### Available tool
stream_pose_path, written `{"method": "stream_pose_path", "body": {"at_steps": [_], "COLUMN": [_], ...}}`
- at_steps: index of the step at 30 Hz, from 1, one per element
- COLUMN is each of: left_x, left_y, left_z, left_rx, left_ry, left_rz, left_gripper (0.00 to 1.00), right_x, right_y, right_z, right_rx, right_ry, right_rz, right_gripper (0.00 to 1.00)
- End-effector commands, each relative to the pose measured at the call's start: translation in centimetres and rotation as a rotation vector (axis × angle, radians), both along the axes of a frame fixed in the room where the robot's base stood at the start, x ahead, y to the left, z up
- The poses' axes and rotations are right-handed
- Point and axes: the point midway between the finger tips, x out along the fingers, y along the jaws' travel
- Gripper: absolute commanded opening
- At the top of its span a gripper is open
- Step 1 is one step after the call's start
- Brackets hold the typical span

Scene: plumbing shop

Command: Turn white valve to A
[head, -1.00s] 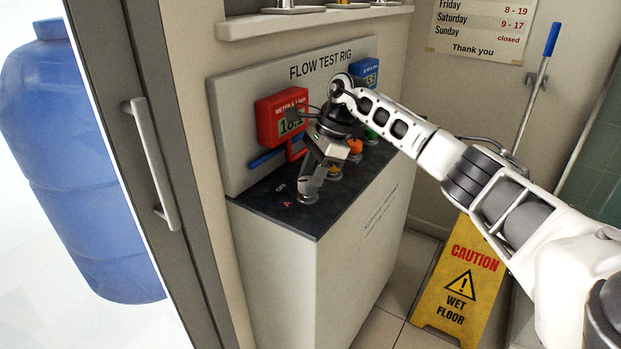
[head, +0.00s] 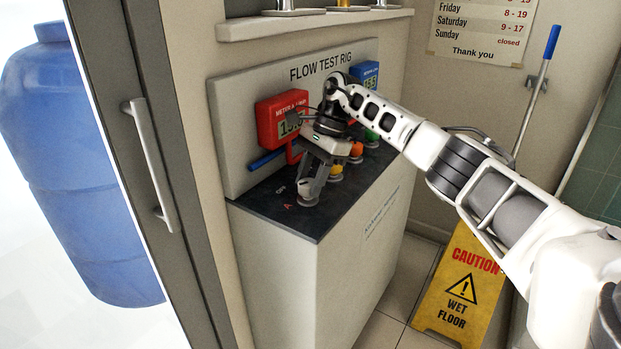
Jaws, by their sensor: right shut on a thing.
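My right gripper (head: 308,190) reaches down to the front left end of the rig's dark top and is shut on the valve knob (head: 308,201) beside the red letter A. The fingers cover nearly all of this knob, so its colour and pointer cannot be made out; I take it to be the white valve. The red A mark (head: 288,206) lies just left of it, with a small white "ON"-like mark behind. The flow test rig (head: 300,225) stands against the wall. My left gripper is not in view.
Orange (head: 356,150), green (head: 372,136) and yellow (head: 337,169) knobs stand in a row behind the gripper. A red meter (head: 277,113) and a blue meter (head: 367,73) are on the panel. A yellow wet-floor sign (head: 460,285) stands right of the rig.

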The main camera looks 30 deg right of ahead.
Motion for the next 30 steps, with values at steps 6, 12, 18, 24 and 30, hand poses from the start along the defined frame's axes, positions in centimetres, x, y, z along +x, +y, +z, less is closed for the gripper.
{"method": "stream_pose_path", "body": {"at_steps": [6, 12, 18, 24, 30], "left_x": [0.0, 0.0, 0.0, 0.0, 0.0], "left_y": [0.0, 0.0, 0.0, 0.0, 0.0], "left_z": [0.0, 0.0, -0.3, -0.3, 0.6], "left_rx": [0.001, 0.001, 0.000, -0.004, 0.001], "left_ry": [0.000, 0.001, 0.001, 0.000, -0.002], "left_rz": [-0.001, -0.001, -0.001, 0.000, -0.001], "left_gripper": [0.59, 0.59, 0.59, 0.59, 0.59], "right_x": [0.0, 0.0, 0.1, 0.1, 0.0], "right_y": [0.0, 0.0, -0.8, -2.5, -4.3], "right_z": [0.1, 0.1, 1.9, 6.3, 11.1], "right_rx": [0.000, 0.000, -0.001, 0.000, 0.000], "right_ry": [-0.003, -0.002, -0.005, -0.007, -0.006], "right_rz": [0.001, 0.000, -0.001, -0.003, -0.002], "right_gripper": [0.60, 0.60, 0.60, 0.60, 0.60]}}
